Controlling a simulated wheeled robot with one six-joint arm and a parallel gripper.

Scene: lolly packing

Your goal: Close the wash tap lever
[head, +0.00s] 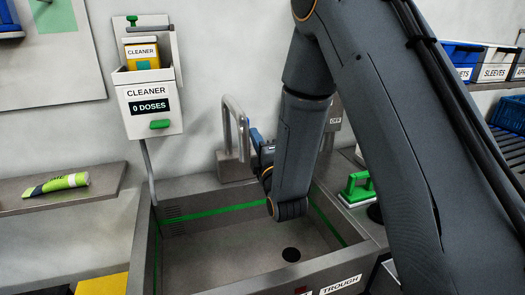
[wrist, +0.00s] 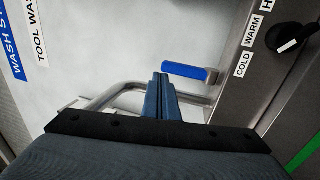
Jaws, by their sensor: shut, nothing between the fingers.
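The wash tap lever has a bright blue grip (wrist: 185,71) and a metal end, just right of my fingertips in the wrist view. In the head view a small blue piece (head: 256,137) shows beside the tap, partly hidden by my arm. The tap's bent metal spout (head: 229,115) rises behind the trough; a curved pipe also shows in the wrist view (wrist: 101,100). My gripper (wrist: 160,79) is shut and empty, its fingers pointing toward the wall beside the lever. I cannot tell whether it touches the lever. In the head view my arm hides most of the gripper.
The trough (head: 153,250) lies below the tap. A cleaner dispenser (head: 135,118) reading 0 DOSES hangs at left. A green-handled tool (head: 357,190) stands on the right ledge. A dark knob (wrist: 290,37) sits by COLD and WARM labels.

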